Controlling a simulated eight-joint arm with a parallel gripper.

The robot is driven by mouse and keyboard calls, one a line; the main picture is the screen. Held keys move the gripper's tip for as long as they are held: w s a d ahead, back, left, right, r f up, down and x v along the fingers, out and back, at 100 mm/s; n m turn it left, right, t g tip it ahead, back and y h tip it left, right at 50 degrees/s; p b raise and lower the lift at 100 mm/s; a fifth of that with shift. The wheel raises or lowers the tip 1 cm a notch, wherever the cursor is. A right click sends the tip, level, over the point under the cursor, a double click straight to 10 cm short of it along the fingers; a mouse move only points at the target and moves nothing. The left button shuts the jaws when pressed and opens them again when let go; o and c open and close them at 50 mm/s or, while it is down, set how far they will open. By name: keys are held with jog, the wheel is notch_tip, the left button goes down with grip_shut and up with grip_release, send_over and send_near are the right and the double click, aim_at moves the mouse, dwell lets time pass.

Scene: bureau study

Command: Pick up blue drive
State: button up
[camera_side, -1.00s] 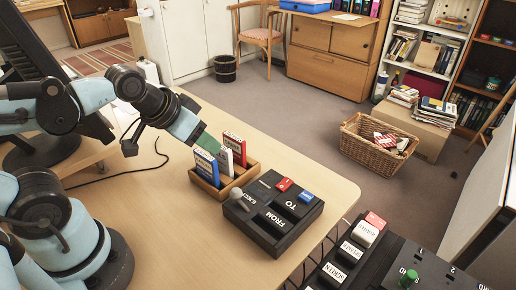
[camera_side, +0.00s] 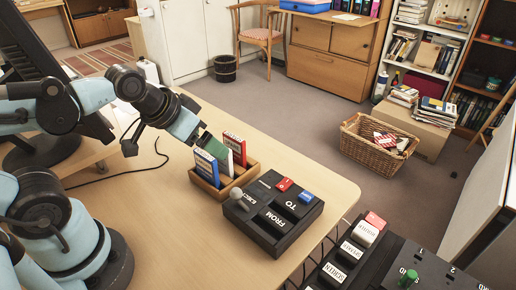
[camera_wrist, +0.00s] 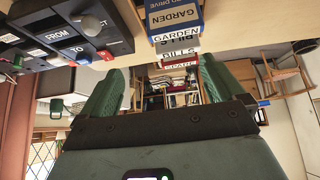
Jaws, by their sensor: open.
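The blue drive (camera_side: 206,166) stands upright in the near-left end of a small wooden tray (camera_side: 239,181). A red drive (camera_side: 234,144) stands at the tray's far end, with a white one between them partly hidden. In the wrist view the blue drive (camera_wrist: 172,17), labelled GARDEN, is at the top, with the BILLS (camera_wrist: 178,52) and SPARE (camera_wrist: 180,65) labels below it. My gripper (camera_side: 212,145) is open, its green fingers at the drives' upper parts in the side view. In the wrist view the fingers (camera_wrist: 163,72) are spread apart with nothing gripped; I cannot tell whether they touch a drive.
A black FROM/TO box (camera_side: 272,215) with a grey-knobbed lever and red and blue pieces on top sits right of the tray. A dark panel with labelled switches (camera_side: 350,250) is at the front right. The desk left of the tray is mostly clear.

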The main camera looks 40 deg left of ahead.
aim_at(206, 166)
jog(key=g, duration=0.1)
jog(key=w+a+r+g, duration=0.1)
jog(key=g, duration=0.3)
jog(key=a+g, duration=0.1)
jog(key=g, duration=0.1)
jog(key=shift+w+r+n, duration=0.3)
jog(key=shift+w+r, duration=0.1)
jog(key=shift+s+a+f, duration=0.1)
jog(key=shift+f, duration=2.9)
jog(key=shift+s+a+f, duration=0.1)
jog(key=shift+f, duration=2.9)
jog(key=shift+c, duration=0.4)
jog(key=c, duration=1)
jog(key=shift+r, duration=0.2)
